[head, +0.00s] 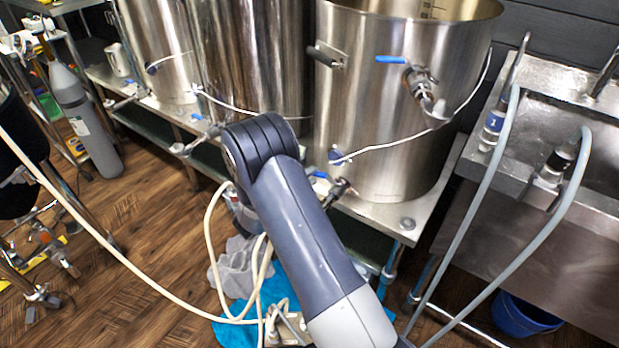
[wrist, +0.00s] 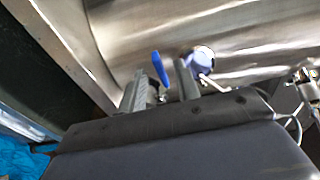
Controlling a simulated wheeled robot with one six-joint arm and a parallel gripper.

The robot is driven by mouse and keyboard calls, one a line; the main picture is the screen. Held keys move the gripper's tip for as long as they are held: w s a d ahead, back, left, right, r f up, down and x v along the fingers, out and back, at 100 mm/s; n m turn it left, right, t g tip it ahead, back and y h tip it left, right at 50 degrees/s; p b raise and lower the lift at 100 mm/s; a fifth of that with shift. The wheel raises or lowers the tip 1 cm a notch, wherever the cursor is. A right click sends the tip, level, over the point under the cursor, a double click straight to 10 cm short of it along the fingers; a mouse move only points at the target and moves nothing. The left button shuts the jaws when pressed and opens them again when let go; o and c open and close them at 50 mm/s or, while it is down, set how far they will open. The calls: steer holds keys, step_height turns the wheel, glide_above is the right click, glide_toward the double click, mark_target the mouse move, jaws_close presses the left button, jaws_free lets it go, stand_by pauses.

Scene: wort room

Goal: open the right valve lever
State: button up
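The right valve lever (head: 320,174) is a small blue handle low on the front of the right steel kettle, partly hidden by my arm in the head view. In the wrist view the blue lever (wrist: 160,68) stands slightly tilted between the two fingers of my gripper (wrist: 161,76). The fingers are apart, with a visible gap between the lever and the right finger. Whether the left finger touches the lever is unclear. The valve body (head: 337,190) shows just right of my arm. In the head view my gripper is hidden behind my forearm.
A dial with a blue rim (head: 335,156) and a white cable sits just above the lever. Another blue-handled valve (head: 390,59) is higher on the right kettle (head: 385,110). A steel sink (head: 565,120) with hoses stands right. Cables and a blue cloth (head: 235,330) lie below.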

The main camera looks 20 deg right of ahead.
steer(key=v, duration=1)
steer(key=shift+s+a, duration=0.1)
